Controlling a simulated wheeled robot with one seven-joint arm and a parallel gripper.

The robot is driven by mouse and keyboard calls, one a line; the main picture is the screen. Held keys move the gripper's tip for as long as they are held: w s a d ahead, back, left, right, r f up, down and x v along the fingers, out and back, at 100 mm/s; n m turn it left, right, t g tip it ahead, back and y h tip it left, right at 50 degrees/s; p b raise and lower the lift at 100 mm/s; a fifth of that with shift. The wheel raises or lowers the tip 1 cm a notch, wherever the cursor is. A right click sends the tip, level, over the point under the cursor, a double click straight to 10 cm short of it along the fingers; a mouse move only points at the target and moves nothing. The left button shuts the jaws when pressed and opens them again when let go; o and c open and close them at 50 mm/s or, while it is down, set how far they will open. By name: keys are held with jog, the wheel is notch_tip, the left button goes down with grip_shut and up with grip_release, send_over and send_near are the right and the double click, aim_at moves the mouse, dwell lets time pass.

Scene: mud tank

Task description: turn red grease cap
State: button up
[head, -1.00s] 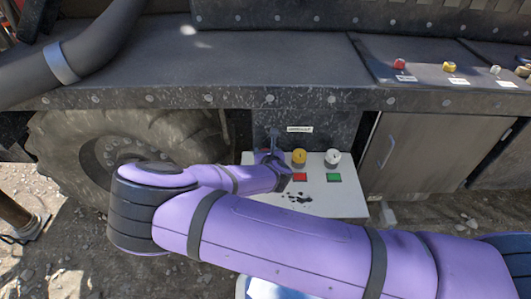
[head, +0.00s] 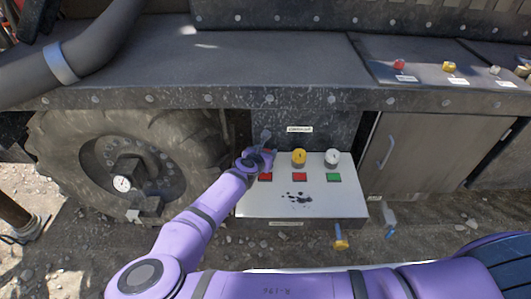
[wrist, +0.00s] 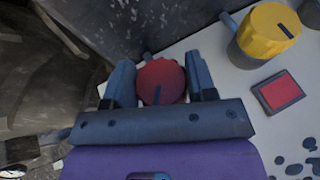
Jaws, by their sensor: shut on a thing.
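The red grease cap (wrist: 161,82) is a round red knob with a dark slot on its top, at the left end of the white panel (head: 260,206). My gripper (wrist: 162,86) has one finger on each side of it and is shut on it in the wrist view. In the head view my gripper (head: 264,156) covers most of the cap at the panel's back left corner. The slot points roughly toward my wrist in the wrist view.
A yellow cap (head: 299,158) and a white cap (head: 332,158) stand to the right on the same panel. Red and green squares (head: 334,177) lie in front of the caps. A large tyre (head: 60,150) is left of the arm, and a dark ledge (head: 200,65) runs above the panel.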

dwell(0.3)
jog(key=o, duration=0.9)
jog(key=shift+s, duration=0.1)
jog(key=v, duration=1)
jog(key=shift+s+a+r, duration=0.15)
jog(key=shift+a, duration=0.15)
